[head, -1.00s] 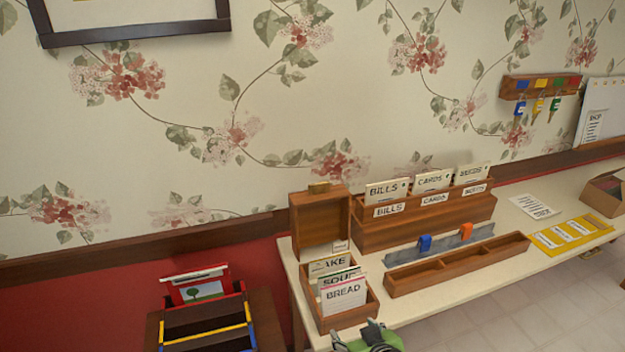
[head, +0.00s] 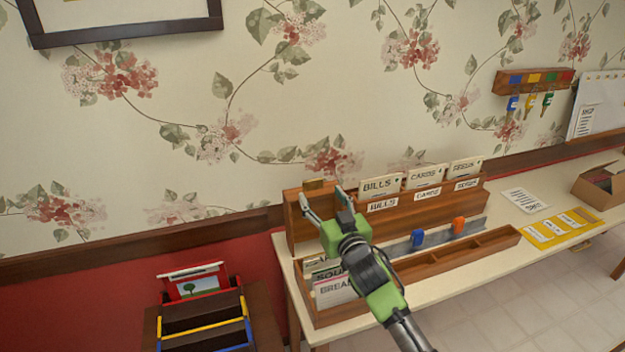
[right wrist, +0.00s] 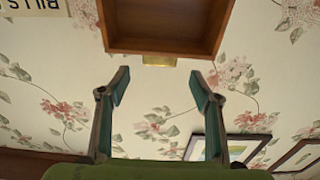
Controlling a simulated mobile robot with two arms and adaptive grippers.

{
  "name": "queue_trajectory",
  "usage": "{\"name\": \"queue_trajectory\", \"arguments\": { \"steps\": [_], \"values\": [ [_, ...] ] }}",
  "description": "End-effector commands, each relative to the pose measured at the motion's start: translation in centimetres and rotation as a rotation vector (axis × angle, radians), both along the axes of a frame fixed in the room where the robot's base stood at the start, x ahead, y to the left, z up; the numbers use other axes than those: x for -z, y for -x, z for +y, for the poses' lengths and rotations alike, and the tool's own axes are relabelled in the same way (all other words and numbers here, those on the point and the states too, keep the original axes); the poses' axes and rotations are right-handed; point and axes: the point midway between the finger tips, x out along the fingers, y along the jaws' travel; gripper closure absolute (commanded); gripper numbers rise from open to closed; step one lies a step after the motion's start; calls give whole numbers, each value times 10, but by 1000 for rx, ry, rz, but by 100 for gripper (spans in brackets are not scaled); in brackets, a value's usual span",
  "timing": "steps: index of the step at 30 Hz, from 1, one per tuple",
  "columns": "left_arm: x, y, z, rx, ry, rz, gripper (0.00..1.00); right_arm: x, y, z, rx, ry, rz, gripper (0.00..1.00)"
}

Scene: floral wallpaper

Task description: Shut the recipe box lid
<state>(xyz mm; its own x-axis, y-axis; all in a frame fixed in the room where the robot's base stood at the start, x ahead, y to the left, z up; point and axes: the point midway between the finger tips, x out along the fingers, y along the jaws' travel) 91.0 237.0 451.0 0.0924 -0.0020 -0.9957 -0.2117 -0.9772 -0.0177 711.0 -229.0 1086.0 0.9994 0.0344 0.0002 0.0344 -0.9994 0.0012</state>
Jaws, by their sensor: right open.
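The wooden recipe box (head: 340,314) stands at the left end of the white table with recipe cards (head: 334,291) inside. Its lid (head: 293,232) is open and upright at the back, with a brass clasp (head: 313,184) on its top edge. My right gripper (head: 323,198) is open and empty in front of the lid's upper part, hiding much of it. In the right wrist view, the lid's hollow inside (right wrist: 165,30) and clasp (right wrist: 159,60) lie beyond my open fingers (right wrist: 158,88), with no contact visible. My left gripper is not in view.
A wooden card sorter (head: 400,222) stands close right of the lid. A long wooden tray (head: 455,257) and a grey rail with blue and orange clips (head: 440,236) lie in front of it. A dark rack (head: 205,318) stands left of the table.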

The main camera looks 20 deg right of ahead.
Motion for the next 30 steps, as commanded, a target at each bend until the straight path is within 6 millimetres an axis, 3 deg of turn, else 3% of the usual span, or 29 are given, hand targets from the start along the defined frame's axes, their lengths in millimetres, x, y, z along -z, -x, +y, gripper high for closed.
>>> {"name": "queue_trajectory", "arguments": {
  "steps": [6,13,28,29,30],
  "values": [
    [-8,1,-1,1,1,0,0,-2,-38,1,1,-1,1,42],
    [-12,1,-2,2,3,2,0,-1,-66,2,1,-2,0,42],
    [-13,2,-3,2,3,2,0,1,-78,3,0,-1,1,42],
    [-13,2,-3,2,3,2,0,1,-78,3,0,-1,1,44],
    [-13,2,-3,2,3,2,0,1,-78,3,0,-1,1,55]
  ]
}}
